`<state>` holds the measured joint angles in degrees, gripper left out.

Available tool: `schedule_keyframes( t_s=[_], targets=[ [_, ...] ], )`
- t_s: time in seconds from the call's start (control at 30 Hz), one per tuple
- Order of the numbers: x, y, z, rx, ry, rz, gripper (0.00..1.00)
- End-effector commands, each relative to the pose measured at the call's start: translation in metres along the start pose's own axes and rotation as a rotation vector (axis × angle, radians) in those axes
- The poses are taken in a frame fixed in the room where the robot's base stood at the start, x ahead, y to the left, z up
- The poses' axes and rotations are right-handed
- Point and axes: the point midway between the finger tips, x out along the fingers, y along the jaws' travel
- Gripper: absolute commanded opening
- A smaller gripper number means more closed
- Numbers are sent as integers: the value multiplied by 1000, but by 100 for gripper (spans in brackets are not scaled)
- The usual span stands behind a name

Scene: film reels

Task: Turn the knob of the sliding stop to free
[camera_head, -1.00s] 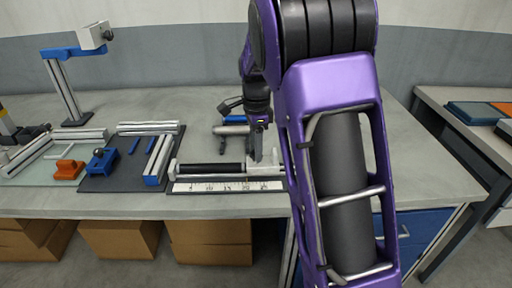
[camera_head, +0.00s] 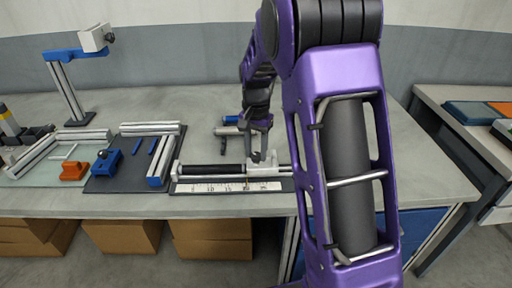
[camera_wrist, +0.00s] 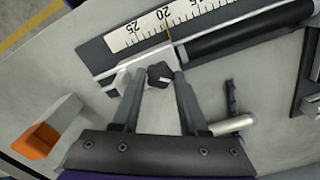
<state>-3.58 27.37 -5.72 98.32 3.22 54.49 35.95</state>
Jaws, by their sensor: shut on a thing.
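The sliding stop is a pale block (camera_wrist: 192,60) on a rail beside a printed ruler scale (camera_wrist: 165,24). Its dark knob (camera_wrist: 160,75), with a pale mark on top, shows in the wrist view between my fingertips. My gripper (camera_wrist: 158,80) is shut on the knob, one finger on each side. In the head view my gripper (camera_head: 263,157) reaches down to the stop (camera_head: 263,169), near the right part of the scale (camera_head: 228,187). The knob is too small to make out there.
A black roller bar (camera_head: 208,169) lies along the rail left of the stop. A pale cylinder with a dark handle (camera_wrist: 232,124) lies close to my right finger in the wrist view. An orange-and-white block (camera_wrist: 45,140) is at left. Frames and blue parts stand farther left.

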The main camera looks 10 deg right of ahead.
Motion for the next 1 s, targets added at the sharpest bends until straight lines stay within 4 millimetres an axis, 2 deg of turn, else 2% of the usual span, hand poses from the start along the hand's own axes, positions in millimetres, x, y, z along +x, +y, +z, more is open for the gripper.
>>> schedule_keyframes(
  t_s=[1.0],
  targets=[
    [-2,0,-1,-963,1,-1,0]
  ],
)
